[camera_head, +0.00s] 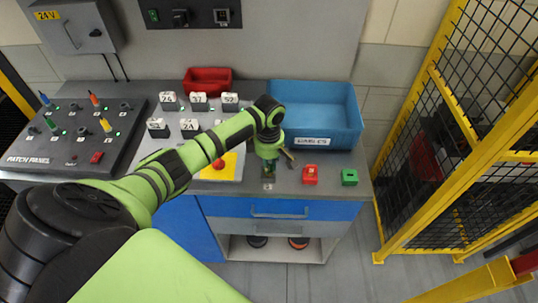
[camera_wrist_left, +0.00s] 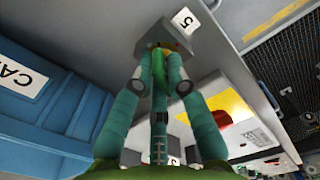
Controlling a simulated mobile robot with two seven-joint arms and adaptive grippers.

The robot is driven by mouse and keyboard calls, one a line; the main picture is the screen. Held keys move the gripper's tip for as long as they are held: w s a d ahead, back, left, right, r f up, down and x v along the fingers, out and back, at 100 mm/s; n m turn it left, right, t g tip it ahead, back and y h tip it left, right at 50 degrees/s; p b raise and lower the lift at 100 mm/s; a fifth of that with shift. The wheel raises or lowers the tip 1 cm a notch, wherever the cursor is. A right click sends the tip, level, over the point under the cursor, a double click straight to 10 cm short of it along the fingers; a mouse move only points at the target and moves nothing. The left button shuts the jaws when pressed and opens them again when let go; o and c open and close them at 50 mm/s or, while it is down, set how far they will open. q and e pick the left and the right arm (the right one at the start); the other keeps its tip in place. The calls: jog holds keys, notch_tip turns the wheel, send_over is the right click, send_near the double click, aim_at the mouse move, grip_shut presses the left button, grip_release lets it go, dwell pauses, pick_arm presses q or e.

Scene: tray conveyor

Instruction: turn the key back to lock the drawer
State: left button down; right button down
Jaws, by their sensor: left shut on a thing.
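My left gripper (camera_head: 268,168) reaches down to the counter's front edge, over a small grey lock block (camera_head: 268,184). In the left wrist view, its teal fingers (camera_wrist_left: 159,75) are closed around a green key (camera_wrist_left: 159,64). The key stands at the grey lock block (camera_wrist_left: 165,40), beside a white label with a 5. The fingers hide part of the key, and I cannot tell its exact turn angle. The blue drawer (camera_head: 230,207) with a bar handle lies under the counter and looks closed. My right gripper is not in view.
A blue cable bin (camera_head: 341,112) stands behind and right of the gripper. A red block (camera_head: 310,174) and a green block (camera_head: 349,177) sit to its right. A yellow plate (camera_head: 229,172) with a red button is close on its left. Yellow fencing (camera_head: 430,110) stands at right.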

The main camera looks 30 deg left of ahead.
pick_arm(q)
jog(key=shift+n, duration=1.9)
jog(key=n, duration=0.3)
jog(key=shift+a, duration=0.1)
jog(key=c, duration=1.2)
grip_release()
jog(key=shift+o, duration=0.2)
